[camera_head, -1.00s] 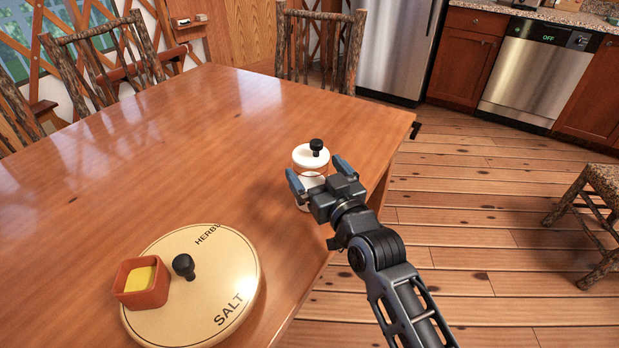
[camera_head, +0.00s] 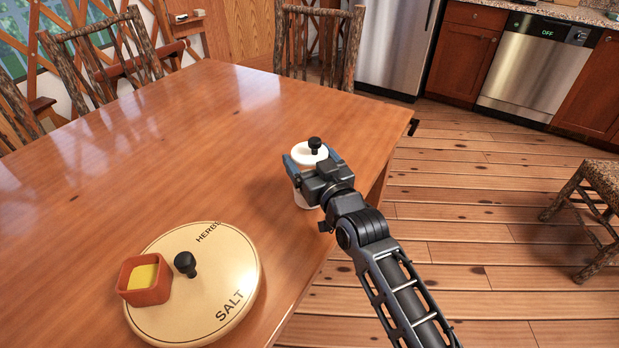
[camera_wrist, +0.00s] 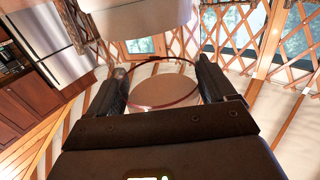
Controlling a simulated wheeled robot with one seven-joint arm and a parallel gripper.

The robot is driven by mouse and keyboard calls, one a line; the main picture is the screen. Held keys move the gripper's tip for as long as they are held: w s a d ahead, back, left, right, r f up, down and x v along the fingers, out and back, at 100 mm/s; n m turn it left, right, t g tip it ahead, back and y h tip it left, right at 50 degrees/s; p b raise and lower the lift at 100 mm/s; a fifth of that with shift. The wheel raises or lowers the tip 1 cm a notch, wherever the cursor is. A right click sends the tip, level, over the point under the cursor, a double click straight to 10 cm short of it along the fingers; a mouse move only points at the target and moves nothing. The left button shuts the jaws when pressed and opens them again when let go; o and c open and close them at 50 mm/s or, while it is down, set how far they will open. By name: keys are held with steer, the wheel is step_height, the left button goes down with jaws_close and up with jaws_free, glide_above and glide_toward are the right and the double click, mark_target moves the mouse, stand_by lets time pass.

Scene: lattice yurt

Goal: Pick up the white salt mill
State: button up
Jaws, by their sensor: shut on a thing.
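The white salt mill (camera_head: 308,153) has a white top with a black knob and stands upright near the table's right edge. My gripper (camera_head: 310,167) is shut on it from the right side, with a finger on either side of its body. The gripper hides much of the mill's middle. In the wrist view, the mill's white top (camera_wrist: 135,18) fills the upper middle, and its clear, brownish body (camera_wrist: 165,90) sits between the two dark fingers. I cannot tell whether its base touches the table.
A round wooden board (camera_head: 225,270) marked HERBS and SALT lies at the table's near end. It bears a small orange square dish (camera_head: 143,293) with yellow inside and a black knob (camera_head: 185,264). Chairs stand behind the wooden table (camera_head: 160,150). A stool (camera_head: 590,205) stands right.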

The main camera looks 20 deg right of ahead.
steer(key=c, duration=1.1)
steer(key=shift+r, duration=0.1)
steer(key=shift+r, duration=0.1)
